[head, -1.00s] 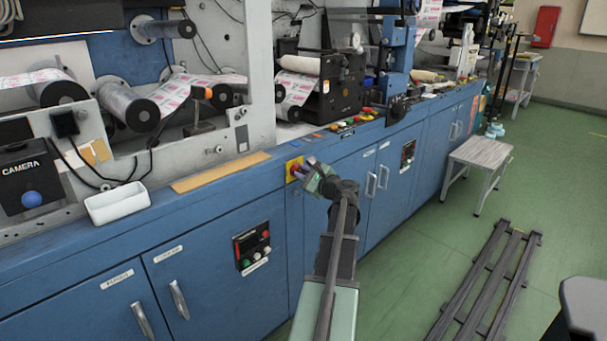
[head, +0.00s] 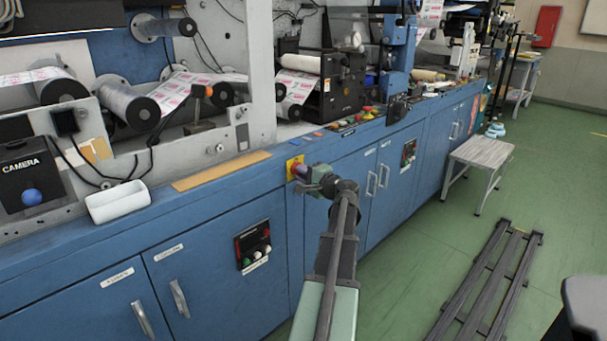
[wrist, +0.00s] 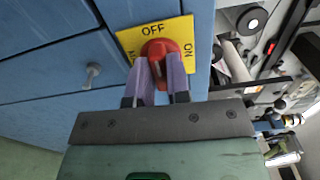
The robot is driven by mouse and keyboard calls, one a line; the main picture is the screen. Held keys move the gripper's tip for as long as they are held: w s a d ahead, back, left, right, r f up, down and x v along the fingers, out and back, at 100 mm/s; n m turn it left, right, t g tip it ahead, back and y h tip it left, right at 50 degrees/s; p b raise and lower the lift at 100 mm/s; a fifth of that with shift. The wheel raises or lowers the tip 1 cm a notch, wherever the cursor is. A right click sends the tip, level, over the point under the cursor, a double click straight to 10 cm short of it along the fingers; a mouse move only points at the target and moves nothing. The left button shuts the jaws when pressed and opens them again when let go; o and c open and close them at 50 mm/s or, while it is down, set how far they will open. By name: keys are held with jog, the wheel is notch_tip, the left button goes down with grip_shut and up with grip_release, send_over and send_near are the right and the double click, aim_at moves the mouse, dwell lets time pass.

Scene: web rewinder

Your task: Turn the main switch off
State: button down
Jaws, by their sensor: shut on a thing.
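The main switch is a red knob (wrist: 163,47) on a yellow plate (wrist: 128,40) on the blue cabinet front. In the wrist view OFF is printed above the knob and ON to its right; other lettering at the left is partly hidden. The knob's grip bar runs roughly up and down in that view, below the word OFF; its tip is hard to make out. My gripper (wrist: 161,85) has its two purple fingers closed on either side of the bar. In the head view the plate (head: 290,165) shows beside my gripper (head: 299,172), which hides most of the knob.
A control panel (head: 252,246) with buttons is on the cabinet door at the left. A white tray (head: 117,203) stands on the ledge. Door handles (head: 179,299) stick out below. A stool (head: 482,153) and floor rails (head: 488,290) are at the right.

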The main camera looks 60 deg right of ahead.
jog(key=shift+n, duration=0.3)
dwell(0.4)
jog(key=c, duration=1.1)
grip_release()
jog(key=v, duration=1.1)
jog(key=shift+w, duration=0.1)
